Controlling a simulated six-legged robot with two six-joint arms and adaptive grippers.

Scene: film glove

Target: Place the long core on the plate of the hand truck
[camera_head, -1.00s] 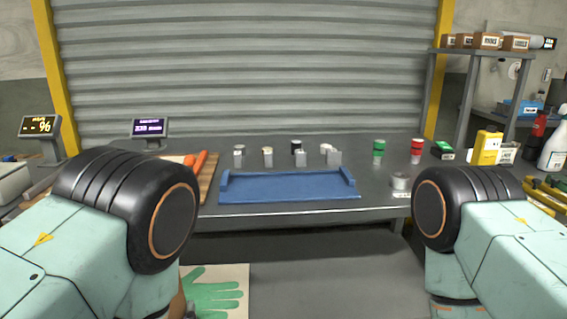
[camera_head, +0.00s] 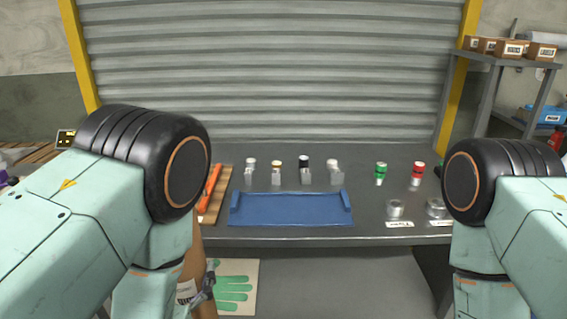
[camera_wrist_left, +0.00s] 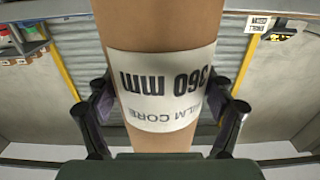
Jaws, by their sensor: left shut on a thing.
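The long core (camera_head: 197,250) is a brown cardboard tube. It stands roughly upright under my left arm in the head view, partly hidden by that arm. In the left wrist view the core (camera_wrist_left: 162,30) fills the middle, with a white label reading "360 mm" and "FILM CORE". My left gripper (camera_wrist_left: 162,92) is shut on the core, a dark finger on each side. It also shows in part in the head view, low beside the tube. My right arm is at the right of the head view, but its gripper is out of frame. I cannot make out the hand truck or its plate.
A grey bench (camera_head: 375,215) stands ahead with a blue tray (camera_head: 290,209), several small capped items on blocks, green and red rolls, and metal tins. A mat with a green glove print (camera_head: 236,285) lies below it. Shelving (camera_head: 490,90) stands right.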

